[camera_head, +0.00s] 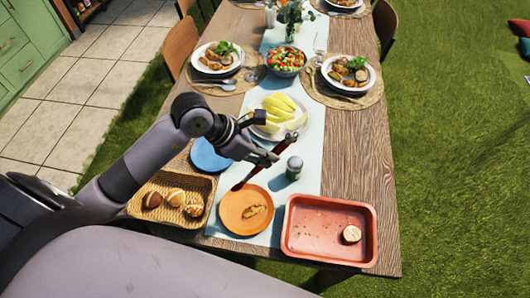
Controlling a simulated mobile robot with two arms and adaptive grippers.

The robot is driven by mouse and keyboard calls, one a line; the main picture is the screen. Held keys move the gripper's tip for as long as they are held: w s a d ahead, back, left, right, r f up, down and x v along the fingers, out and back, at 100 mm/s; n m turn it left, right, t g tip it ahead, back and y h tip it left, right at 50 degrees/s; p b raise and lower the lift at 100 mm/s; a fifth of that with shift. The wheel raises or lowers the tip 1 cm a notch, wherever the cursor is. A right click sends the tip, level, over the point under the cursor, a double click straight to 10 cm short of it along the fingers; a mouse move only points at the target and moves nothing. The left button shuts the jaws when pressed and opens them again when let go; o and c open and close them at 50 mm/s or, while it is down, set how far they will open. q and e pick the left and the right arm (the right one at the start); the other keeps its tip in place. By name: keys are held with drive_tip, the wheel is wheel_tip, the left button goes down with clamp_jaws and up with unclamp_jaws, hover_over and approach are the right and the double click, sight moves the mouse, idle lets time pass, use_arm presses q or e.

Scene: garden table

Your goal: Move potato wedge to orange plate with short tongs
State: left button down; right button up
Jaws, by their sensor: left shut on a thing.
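My left gripper (270,156) is shut on the short tongs (252,173), which are dark and red. The tongs slant down to the left, their lower end over the table just behind the orange plate (234,222). A small golden-brown piece that looks like the potato wedge (255,210) lies on the orange plate, apart from the tongs. Whether the tongs' tips are open or closed is too small to tell. My right gripper does not show.
A red tray (330,254) with a round pale piece stands right of the plate. A bread basket (142,207) is at left, with a blue plate (208,156) behind it. A grey shaker (294,168) stands near the tongs. A plate of yellow slices (278,117) lies behind.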

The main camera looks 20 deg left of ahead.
use_arm(q)
wheel_tip(320, 180, down, 9)
drive_tip(key=b, duration=0.6)
drive_tip(key=shift+r, duration=0.15)
drive_tip(key=c, duration=1.8)
unclamp_jaws()
wheel_tip(320, 180, up, 10)
drive_tip(key=p, duration=0.7)
